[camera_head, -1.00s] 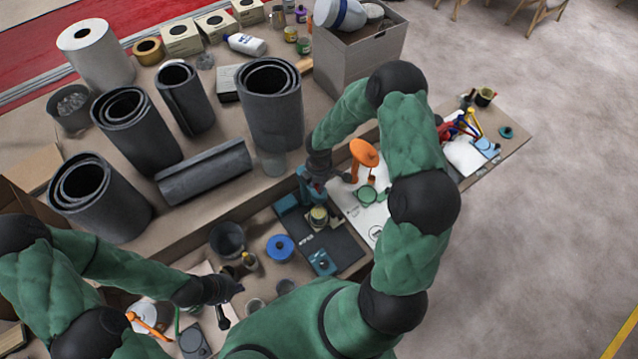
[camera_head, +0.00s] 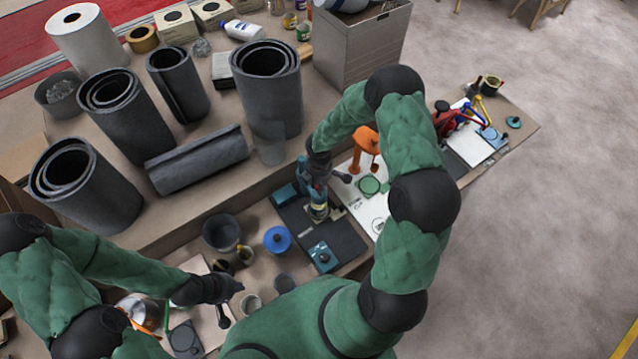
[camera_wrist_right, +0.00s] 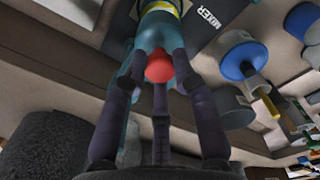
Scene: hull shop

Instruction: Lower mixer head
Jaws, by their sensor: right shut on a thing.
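The teal mixer (camera_head: 314,190) stands on a dark mat marked MIXER (camera_head: 345,240). Its head now sits low over a cup with a yellowish band (camera_head: 318,212). My right gripper (camera_head: 318,165) is on the mixer head from above. In the right wrist view my right gripper's dark fingers (camera_wrist_right: 160,85) close around the teal head (camera_wrist_right: 152,35), with a red knob (camera_wrist_right: 160,66) between them. The exact contact is partly hidden by the fingers. My left gripper (camera_head: 230,302) is at the lower left, its fingers spread apart and empty, away from the mixer.
A blue-lidded round container (camera_head: 277,239) and a dark bucket (camera_head: 221,232) stand left of the mat. An orange device (camera_head: 365,148) stands to its right, partly behind my arm. Dark rolls (camera_head: 268,90) crowd the raised bench behind. A grey bin (camera_head: 360,45) stands behind too.

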